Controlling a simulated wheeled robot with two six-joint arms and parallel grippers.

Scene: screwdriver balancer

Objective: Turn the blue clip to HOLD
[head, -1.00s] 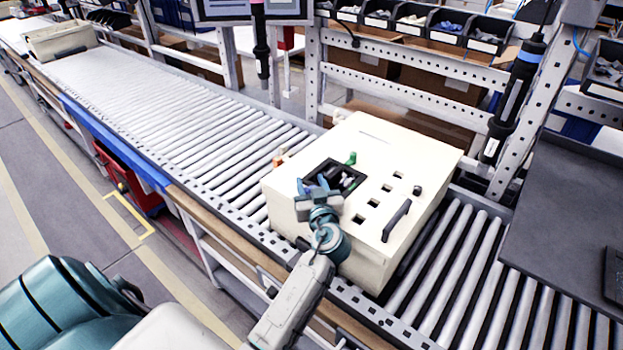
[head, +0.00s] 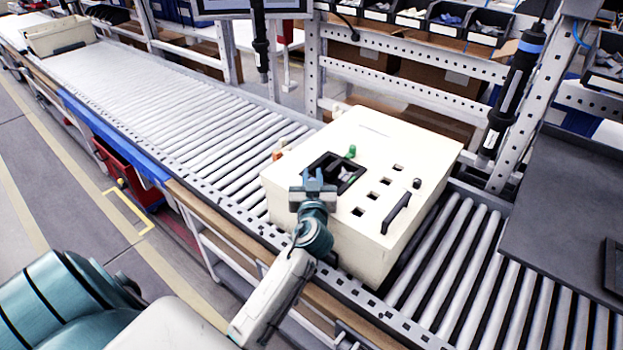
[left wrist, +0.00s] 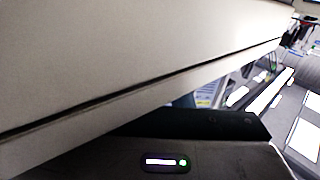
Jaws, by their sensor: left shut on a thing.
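A cream box (head: 300,150) stands on the roller conveyor, with a black-framed opening (head: 350,184) in its top. My left gripper (head: 313,173) is at the near left edge of this opening, its fingers close together. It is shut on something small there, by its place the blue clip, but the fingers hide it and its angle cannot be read. No HOLD marking is legible. In the left wrist view a pale surface, probably the box (left wrist: 110,50), fills the upper left; the fingertips do not show. My right gripper is not in view.
A green button (head: 351,151), square holes and a black handle (head: 395,214) are on the box top. A black screwdriver with a blue band (head: 515,95) hangs at the right. A dark table (head: 565,220) lies right.

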